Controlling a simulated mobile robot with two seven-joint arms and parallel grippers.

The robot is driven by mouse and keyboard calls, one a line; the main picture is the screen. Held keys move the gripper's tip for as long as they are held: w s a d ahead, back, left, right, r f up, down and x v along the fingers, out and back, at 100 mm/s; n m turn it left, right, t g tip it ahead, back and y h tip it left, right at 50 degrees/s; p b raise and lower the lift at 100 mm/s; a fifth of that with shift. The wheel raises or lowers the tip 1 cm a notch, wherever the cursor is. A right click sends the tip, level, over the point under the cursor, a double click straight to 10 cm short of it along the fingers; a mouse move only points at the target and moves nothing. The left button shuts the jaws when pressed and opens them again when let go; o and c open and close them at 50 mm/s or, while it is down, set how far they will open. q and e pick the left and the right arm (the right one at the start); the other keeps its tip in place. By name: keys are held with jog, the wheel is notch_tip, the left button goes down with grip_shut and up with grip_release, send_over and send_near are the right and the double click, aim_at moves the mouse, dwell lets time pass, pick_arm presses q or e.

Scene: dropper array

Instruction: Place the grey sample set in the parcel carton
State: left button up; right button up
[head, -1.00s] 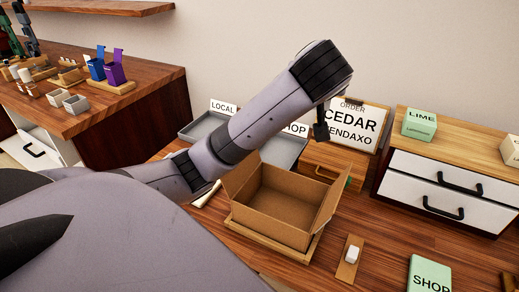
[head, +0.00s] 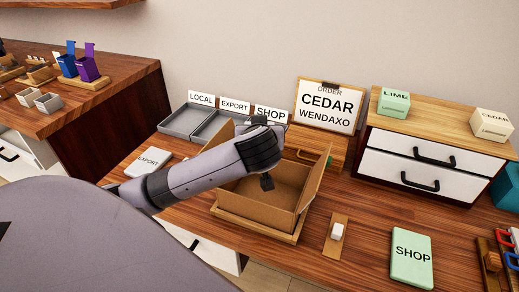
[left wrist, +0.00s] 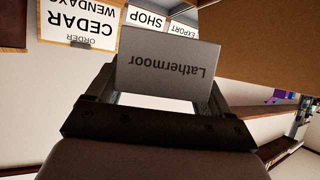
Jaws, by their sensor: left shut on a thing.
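The parcel carton (head: 255,214) is an open brown cardboard box with raised flaps, standing on a wooden base on the desk. In the left wrist view my left gripper (left wrist: 157,98) is shut on the grey sample set (left wrist: 168,66), a flat-faced grey box lettered "Lathermoor", upside down in that view. The carton's brown cardboard (left wrist: 270,45) fills the upper right there. My right gripper is not in view.
Grey trays (head: 185,120) under LOCAL, EXPORT and SHOP signs stand behind the carton. An order board (head: 326,106) reads CEDAR WENDAXO. A drawer unit (head: 410,165) is at right, with a green SHOP card (head: 411,257) in front. Small grey boxes (head: 47,103) are on the left desk.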

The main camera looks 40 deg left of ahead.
pick_arm(q)
notch_tip(320, 180, down, 5)
dwell(0.3)
jog(key=shift+f, duration=0.1)
jog(key=shift+f+b, duration=0.45)
jog(key=shift+f, duration=0.05)
jog(key=o, duration=1)
jog(key=shift+o, duration=0.2)
jog(key=v, duration=1.2)
jog(key=shift+r+p, duration=0.45)
jog(key=shift+r, duration=0.1)
jog(key=shift+s+d, duration=0.1)
jog(key=shift+s, duration=0.05)
